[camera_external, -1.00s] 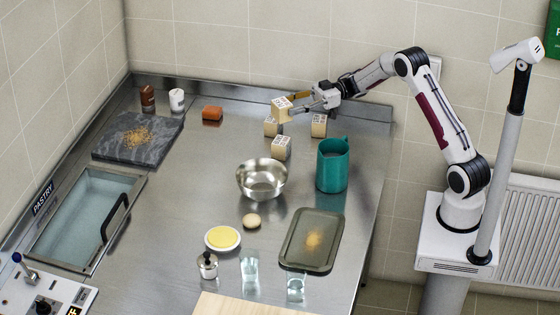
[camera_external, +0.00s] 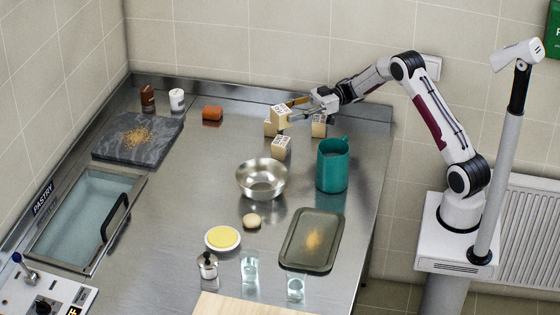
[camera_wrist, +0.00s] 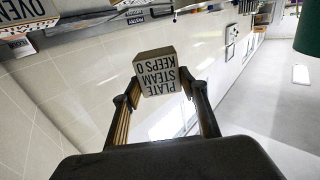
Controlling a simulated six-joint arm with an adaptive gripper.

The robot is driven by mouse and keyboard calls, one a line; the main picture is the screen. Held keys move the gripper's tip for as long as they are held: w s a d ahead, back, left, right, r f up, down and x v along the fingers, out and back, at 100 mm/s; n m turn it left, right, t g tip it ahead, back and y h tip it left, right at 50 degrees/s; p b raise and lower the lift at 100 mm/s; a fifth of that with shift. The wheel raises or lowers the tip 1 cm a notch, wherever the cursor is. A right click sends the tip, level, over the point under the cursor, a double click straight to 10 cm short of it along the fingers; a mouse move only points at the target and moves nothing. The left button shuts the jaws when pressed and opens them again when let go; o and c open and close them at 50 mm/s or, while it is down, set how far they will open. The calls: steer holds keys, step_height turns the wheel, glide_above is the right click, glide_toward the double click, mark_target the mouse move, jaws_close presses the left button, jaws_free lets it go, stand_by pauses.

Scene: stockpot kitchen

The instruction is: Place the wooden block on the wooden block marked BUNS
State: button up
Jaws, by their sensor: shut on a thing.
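My gripper (camera_external: 290,111) is shut on a pale wooden block (camera_external: 280,114) near the back of the steel counter. In the wrist view the held block (camera_wrist: 157,70) sits between the fingertips (camera_wrist: 160,84), its upside-down print reading PLATE, STEAM, KEEPS. In the external view it is over or just beside another wooden block (camera_external: 269,129), which it partly hides; contact cannot be told. One more block (camera_external: 281,147) stands in front and another (camera_external: 319,127) to the right, below my gripper. I cannot read BUNS on any block.
A steel bowl (camera_external: 262,180) and a teal jug (camera_external: 332,166) stand in front of the blocks. An orange-brown block (camera_external: 212,113) is to the left. A block marked OVEN (camera_wrist: 28,14) shows at upper left in the wrist view. Counter between bowl and slate board (camera_external: 110,151) is clear.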

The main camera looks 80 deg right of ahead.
steer(key=shift+f, duration=1.35)
steer(key=shift+f, duration=0.1)
steer(key=shift+f, duration=1.75)
steer(key=shift+f, duration=0.15)
